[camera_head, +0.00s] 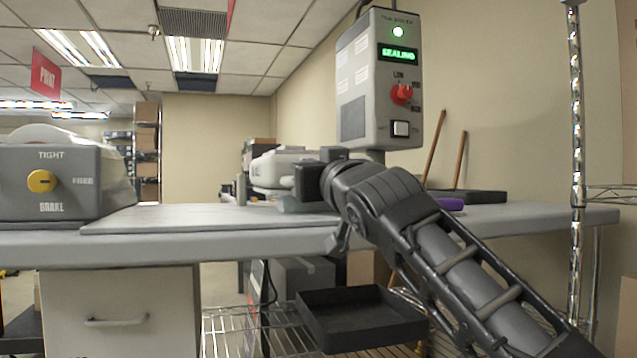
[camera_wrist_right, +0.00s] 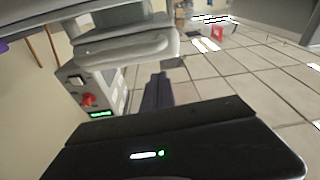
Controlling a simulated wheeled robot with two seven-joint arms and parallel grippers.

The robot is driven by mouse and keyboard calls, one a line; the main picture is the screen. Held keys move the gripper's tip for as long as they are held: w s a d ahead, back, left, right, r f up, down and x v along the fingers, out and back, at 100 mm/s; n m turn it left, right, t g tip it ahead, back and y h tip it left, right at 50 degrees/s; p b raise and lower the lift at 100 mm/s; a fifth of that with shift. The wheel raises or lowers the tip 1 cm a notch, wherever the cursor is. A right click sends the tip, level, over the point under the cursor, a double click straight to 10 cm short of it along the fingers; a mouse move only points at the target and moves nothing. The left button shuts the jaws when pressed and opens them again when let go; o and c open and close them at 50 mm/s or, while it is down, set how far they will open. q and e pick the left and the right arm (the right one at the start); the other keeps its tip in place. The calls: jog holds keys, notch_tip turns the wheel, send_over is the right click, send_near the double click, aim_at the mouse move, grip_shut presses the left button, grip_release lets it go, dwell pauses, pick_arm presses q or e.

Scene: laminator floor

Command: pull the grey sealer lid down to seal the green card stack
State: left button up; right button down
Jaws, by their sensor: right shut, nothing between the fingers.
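The light grey sealer (camera_head: 272,168) stands on the bench, partly hidden behind my right gripper (camera_head: 306,184). Its lid looks low and roughly level; I cannot tell whether it is fully closed. In the right wrist view the sealer's pale grey body (camera_wrist_right: 125,45) fills the upper left, tilted in the picture. My right gripper (camera_wrist_right: 158,92) is shut and empty, its dark fingers together beside the sealer; contact is unclear. The control box (camera_head: 380,85) shows a green light and a lit green "SEALING" display. The green card stack cannot be seen. My left gripper is not in view.
A grey machine with a yellow knob (camera_head: 41,181) stands at the left of the bench (camera_head: 200,218). A purple item (camera_head: 450,204) and a black tray lie to the right of my arm. A black bin (camera_head: 360,318) sits on the wire shelf below. The bench's middle-left is clear.

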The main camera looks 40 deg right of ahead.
jog(key=s, duration=0.1)
jog(key=s+a+f, duration=0.1)
jog(key=s, duration=0.1)
jog(key=s+f, duration=0.1)
jog(key=shift+s+a+f, duration=0.1)
jog(key=shift+s+a, duration=0.1)
jog(key=shift+a, duration=0.1)
dwell(0.3)
